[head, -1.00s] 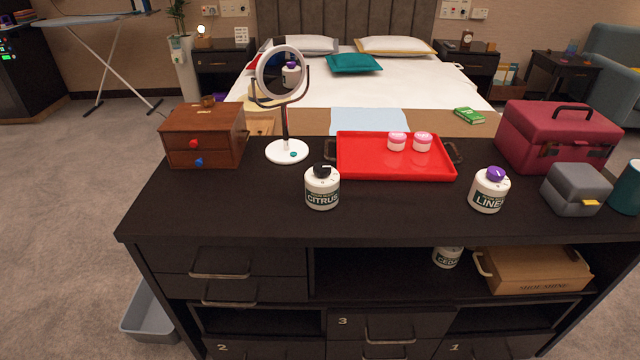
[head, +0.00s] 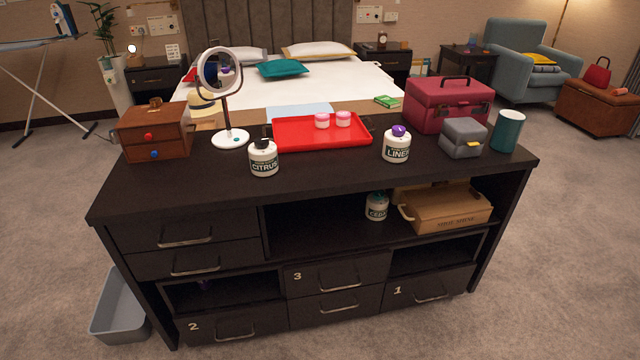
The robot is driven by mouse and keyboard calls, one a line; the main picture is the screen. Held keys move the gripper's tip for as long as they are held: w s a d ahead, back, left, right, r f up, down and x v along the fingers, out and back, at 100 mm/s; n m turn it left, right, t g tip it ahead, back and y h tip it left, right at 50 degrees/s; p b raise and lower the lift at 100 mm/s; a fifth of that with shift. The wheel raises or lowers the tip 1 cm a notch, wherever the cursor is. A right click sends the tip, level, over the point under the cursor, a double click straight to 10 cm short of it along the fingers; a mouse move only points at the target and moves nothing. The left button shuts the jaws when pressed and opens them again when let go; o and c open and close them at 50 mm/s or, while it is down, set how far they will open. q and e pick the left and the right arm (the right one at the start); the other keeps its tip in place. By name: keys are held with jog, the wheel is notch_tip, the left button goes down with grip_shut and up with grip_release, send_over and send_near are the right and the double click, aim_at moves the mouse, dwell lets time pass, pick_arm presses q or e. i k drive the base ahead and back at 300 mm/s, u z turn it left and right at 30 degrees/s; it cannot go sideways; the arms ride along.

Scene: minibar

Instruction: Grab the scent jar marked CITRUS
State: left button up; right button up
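The scent jar marked CITRUS (head: 264,160) is white with a dark label and a black cap. It stands upright on the dark dresser top (head: 330,195), near the front edge, left of centre. Similar jars are a purple-capped one marked LINEN (head: 396,147) on the top at right, and one with a partly readable label (head: 377,208) on the open shelf below. Neither of my grippers shows in the head view.
A red tray (head: 310,146) with two pink-lidded jars lies just behind the citrus jar. A round mirror (head: 230,138) and a wooden box (head: 153,133) stand to its left. A maroon case (head: 447,108), grey box (head: 463,138) and teal cup (head: 507,132) stand at right. Carpet in front is clear.

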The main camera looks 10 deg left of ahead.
aim_at(263, 162)
jog(key=z, duration=0.65)
jog(key=k, duration=0.25)
jog(key=u, duration=1.65)
jog(key=i, duration=0.9)
jog(key=u, duration=0.15)
